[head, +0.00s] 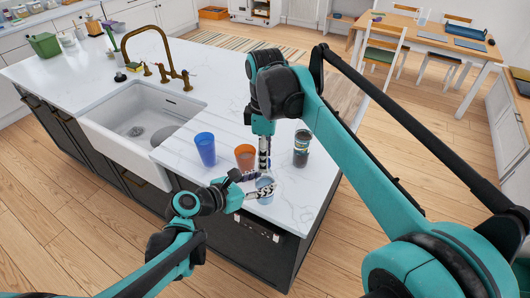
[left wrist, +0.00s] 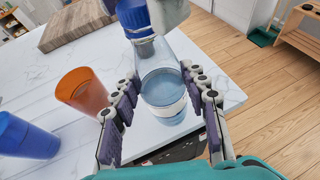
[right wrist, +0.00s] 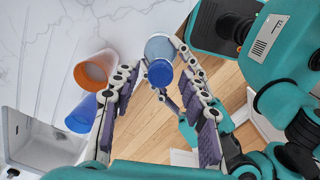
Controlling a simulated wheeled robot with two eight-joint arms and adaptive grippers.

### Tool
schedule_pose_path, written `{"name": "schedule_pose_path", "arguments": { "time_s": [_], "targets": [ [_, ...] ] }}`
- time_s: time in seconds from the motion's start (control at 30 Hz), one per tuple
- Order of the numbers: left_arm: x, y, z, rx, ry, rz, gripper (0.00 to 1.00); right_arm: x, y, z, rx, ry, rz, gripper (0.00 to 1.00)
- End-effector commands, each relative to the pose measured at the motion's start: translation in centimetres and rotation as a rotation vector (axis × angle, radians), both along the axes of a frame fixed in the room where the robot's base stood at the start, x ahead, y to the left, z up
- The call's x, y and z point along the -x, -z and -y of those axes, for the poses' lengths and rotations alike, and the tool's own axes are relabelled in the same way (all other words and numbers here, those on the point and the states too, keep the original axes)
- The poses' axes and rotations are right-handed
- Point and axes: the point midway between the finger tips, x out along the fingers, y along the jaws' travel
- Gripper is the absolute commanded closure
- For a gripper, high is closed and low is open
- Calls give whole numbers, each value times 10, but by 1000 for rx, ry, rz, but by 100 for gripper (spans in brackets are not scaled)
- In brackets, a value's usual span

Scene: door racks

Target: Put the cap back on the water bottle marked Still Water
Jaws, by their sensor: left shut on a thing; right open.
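The clear water bottle (head: 265,190) stands near the counter's front corner. Its lower body shows in the left wrist view (left wrist: 163,95), with a pale band; no readable wording shows. My left gripper (left wrist: 158,78) is shut on the bottle, a finger on each side. A blue cap (left wrist: 133,14) is at the bottle's top; I cannot tell whether it is fully seated. The right wrist view shows the cap (right wrist: 160,73) from above. My right gripper (right wrist: 156,57) is open above the bottle, its fingers spread either side of the cap. The head view mostly hides cap and fingertips.
An orange cup (head: 244,156) and a blue cup (head: 205,149) stand left of the bottle. A dark jar (head: 301,148) stands to the right. The sink (head: 140,120) is further left. The counter behind is mostly clear. The counter edge is close to the bottle.

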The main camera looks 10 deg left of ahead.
Motion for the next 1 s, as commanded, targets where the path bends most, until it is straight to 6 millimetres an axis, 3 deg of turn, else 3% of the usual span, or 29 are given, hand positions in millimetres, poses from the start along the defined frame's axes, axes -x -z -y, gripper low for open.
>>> {"name": "schedule_pose_path", "arguments": {
  "time_s": [0.03,0.2,0.43,0.57,1.0],
  "targets": [
    [0,0,0,0,0,0,100,0,0,0,0,0,0,59],
    [0,0,0,0,0,0,100,0,0,0,0,0,0,100],
    [0,0,0,0,0,0,100,0,0,0,0,10,0,100],
    [0,0,0,0,0,0,100,0,0,0,1,145,1,100],
    [0,0,0,0,0,0,100,0,1,0,11,1221,-3,100]
  ]
}}
